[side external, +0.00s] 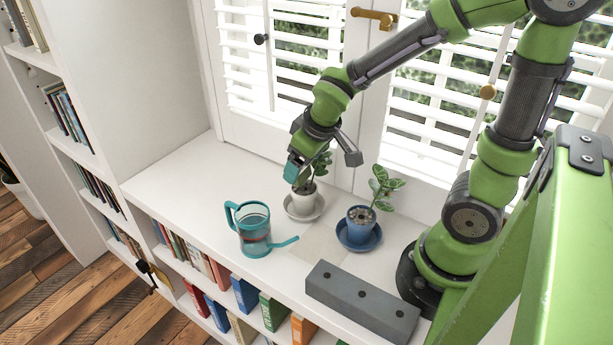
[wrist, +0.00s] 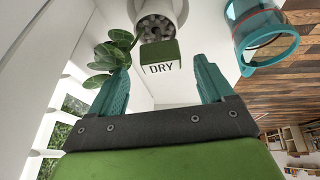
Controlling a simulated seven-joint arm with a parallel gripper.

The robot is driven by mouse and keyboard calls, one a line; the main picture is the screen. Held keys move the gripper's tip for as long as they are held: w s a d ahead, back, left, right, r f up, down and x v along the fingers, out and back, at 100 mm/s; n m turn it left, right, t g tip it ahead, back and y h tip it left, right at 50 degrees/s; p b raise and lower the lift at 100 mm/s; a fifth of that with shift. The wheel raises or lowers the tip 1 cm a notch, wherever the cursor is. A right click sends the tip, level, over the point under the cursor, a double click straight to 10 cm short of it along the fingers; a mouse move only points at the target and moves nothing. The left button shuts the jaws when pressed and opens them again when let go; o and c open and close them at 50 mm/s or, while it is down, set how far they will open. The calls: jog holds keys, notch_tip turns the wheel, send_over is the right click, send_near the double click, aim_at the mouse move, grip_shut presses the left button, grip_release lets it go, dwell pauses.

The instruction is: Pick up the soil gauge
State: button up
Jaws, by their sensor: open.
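The soil gauge (wrist: 160,56) shows in the wrist view as a green, flat-faced block with a white panel reading "DRY". It is by the pebble-filled white pot (wrist: 157,7), at the top centre. A leafy plant (wrist: 112,58) is beside it on the left. My gripper (wrist: 162,75) is open, with its teal fingers to the left and right of the gauge and nothing between the tips. In the side view my gripper (side external: 295,166) hangs over the white pot (side external: 303,196), close to its plant. I cannot make out the gauge there.
A teal watering can (side external: 253,232) stands left of the pots, its spout pointing right. A blue pot (side external: 360,222) with a plant stands to the right. A grey block with holes (side external: 361,299) lies in front. Shuttered windows are behind; the shelf top's left end is clear.

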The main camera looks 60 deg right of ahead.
jog(key=x, duration=0.4)
jog(key=shift+f, duration=0.4)
jog(key=shift+c, duration=0.5)
jog(key=c, duration=1)
notch_tip(320, 180, up, 24)
jog(key=shift+r, duration=0.1)
jog(key=shift+c, duration=0.2)
